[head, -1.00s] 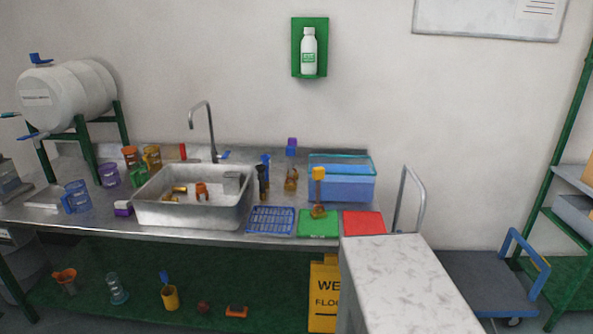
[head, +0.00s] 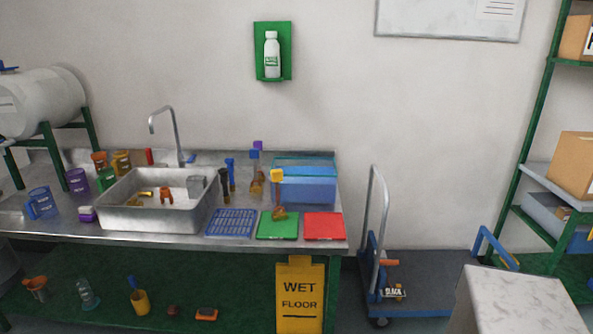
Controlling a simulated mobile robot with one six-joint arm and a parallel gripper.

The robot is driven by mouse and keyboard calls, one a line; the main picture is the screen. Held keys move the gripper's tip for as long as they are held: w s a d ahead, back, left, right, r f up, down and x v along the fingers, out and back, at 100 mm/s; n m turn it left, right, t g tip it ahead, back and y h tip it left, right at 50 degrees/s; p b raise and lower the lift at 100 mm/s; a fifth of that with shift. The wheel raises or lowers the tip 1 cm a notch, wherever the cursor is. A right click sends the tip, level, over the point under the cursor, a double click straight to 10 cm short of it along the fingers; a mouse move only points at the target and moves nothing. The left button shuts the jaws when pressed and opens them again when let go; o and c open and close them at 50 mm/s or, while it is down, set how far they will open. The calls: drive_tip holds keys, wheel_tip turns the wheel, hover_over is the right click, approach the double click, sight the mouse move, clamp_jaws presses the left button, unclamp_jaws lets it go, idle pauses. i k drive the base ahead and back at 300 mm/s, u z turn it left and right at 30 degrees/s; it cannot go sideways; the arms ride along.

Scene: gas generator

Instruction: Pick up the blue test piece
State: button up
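I cannot tell for certain which thing is the blue test piece. Small blue parts stand on the steel bench (head: 140,238): a blue-topped piece (head: 230,172) upright behind the sink's right end, and a blue block (head: 254,154) beside it below a purple one. A blue jug (head: 41,203) stands at the bench's left. A blue rack (head: 231,223) lies flat right of the sink. My gripper is not in view.
The steel sink (head: 140,219) holds several small parts. Green (head: 277,228) and red (head: 325,228) mats and a blue bin (head: 305,190) are at the bench's right. A wet-floor sign (head: 299,297), a trolley (head: 420,290) and a white marbled top (head: 520,302) stand nearby.

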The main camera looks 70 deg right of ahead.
sight(254, 153)
drive_tip(key=z, duration=0.1)
drive_tip(key=k, duration=0.45)
drive_tip(key=z, duration=0.65)
drive_tip(key=k, duration=0.95)
drive_tip(key=u, duration=0.15)
drive_tip(key=i, duration=0.9)
drive_tip(key=z, duration=0.05)
